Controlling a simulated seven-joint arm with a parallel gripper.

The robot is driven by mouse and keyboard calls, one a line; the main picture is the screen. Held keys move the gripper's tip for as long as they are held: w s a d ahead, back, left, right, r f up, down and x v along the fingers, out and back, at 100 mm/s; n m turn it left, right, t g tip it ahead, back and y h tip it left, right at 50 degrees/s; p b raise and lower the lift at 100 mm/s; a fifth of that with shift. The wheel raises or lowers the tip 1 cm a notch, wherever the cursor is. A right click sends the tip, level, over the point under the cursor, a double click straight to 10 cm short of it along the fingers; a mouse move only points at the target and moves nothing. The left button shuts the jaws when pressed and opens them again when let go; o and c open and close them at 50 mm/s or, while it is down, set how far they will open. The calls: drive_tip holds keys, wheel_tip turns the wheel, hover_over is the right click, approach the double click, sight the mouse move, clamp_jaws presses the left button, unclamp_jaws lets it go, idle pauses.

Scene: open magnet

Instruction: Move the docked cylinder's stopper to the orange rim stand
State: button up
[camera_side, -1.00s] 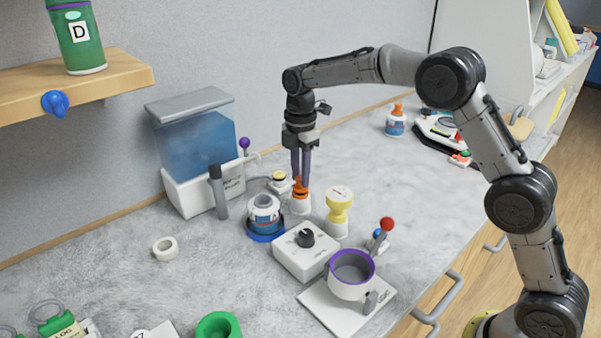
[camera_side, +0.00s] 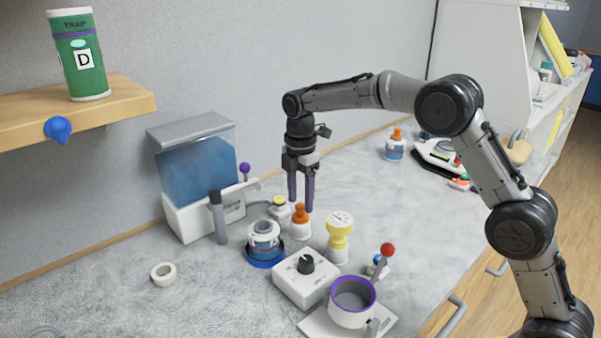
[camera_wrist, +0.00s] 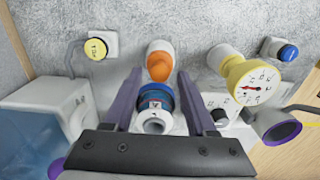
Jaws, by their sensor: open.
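The docked cylinder (camera_side: 263,243), white with a blue label, stands upright in a blue ring dock (camera_side: 262,261); its top shows an open mouth in the wrist view (camera_wrist: 153,124). An orange stopper (camera_side: 300,213) sits upright on a small white stand (camera_side: 300,231) right of the cylinder; it also shows in the wrist view (camera_wrist: 159,66). The stand's rim is too hidden to tell its colour. My gripper (camera_side: 301,205) is open, its purple-grey fingers apart on either side of the orange stopper's top. In the wrist view its fingertips (camera_wrist: 160,76) flank the stopper with gaps.
A yellow gauge (camera_side: 340,228) stands close right of the stand. A white dial box (camera_side: 306,277) and a purple-rimmed cup (camera_side: 351,302) are in front. A blue tank (camera_side: 197,170) stands left. A bottle with an orange top (camera_side: 395,147) is behind.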

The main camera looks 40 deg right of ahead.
sight(301, 206)
wheel_tip(301, 206, up, 12)
drive_tip(key=shift+f, duration=0.2)
drive_tip(key=s+d+r+m+t, duration=0.1)
drive_tip(key=s+r+m, duration=0.25)
drive_tip(key=s, duration=0.55)
drive_tip(key=s+d+r+m+t, duration=0.25)
drive_tip(key=s+m, duration=0.25)
drive_tip(key=s, duration=0.4)
drive_tip(key=s+f+m+t, duration=0.1)
drive_tip(key=s+f+m, duration=0.3)
drive_tip(key=s, duration=0.5)
drive_tip(key=s+f+m+t, duration=0.1)
drive_tip(key=s+f+m, duration=0.4)
drive_tip(key=s, duration=0.4)
drive_tip(key=shift+d+f, duration=0.15)
drive_tip(key=shift+f, duration=0.3)
